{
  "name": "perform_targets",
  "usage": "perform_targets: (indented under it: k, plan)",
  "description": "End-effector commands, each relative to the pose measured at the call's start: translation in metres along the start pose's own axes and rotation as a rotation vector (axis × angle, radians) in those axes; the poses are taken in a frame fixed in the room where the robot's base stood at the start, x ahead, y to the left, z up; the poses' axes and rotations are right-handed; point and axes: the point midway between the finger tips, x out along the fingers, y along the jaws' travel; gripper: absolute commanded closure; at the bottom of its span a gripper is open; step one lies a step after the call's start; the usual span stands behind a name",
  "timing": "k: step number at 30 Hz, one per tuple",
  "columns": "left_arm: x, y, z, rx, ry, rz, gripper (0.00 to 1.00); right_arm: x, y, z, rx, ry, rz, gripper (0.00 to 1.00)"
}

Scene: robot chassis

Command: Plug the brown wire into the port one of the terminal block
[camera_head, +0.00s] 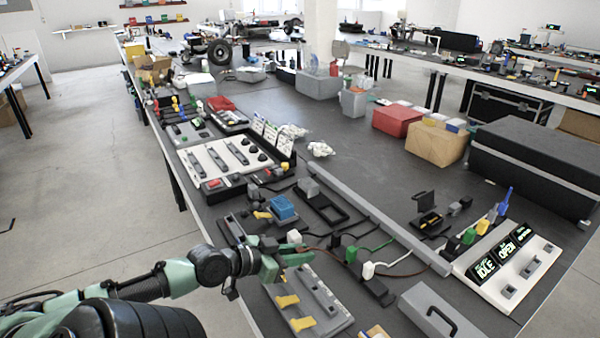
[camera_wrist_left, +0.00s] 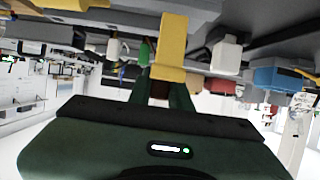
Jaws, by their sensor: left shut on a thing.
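My left gripper (camera_head: 300,254) reaches in over the near edge of the workbench. A brown wire (camera_head: 400,275) runs across the bench near a white plug (camera_head: 368,270). A thin dark wire also shows just beyond my gripper; which wire belongs to the yellow piece I cannot tell. A white plug (camera_head: 294,237) stands behind the fingers, and a green plug (camera_head: 350,253) to the right. I cannot clearly identify the terminal block or its port one. My right gripper is not in view.
A long grey channel (camera_head: 372,215) crosses the bench. A grey case (camera_head: 440,312) and a panel with lit labels (camera_head: 505,265) are at right.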

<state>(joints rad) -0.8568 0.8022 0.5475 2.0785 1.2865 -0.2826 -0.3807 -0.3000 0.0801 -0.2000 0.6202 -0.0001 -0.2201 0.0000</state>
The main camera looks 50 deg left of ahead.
Motion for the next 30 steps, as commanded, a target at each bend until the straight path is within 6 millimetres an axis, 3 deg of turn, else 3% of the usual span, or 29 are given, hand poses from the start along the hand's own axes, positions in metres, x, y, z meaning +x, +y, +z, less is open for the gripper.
perform_targets:
  k: [30]
  plan:
    - [0.0024, -0.0002, 0.0055, 0.0, 0.001, 0.0, 1.0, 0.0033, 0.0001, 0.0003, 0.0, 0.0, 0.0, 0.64]
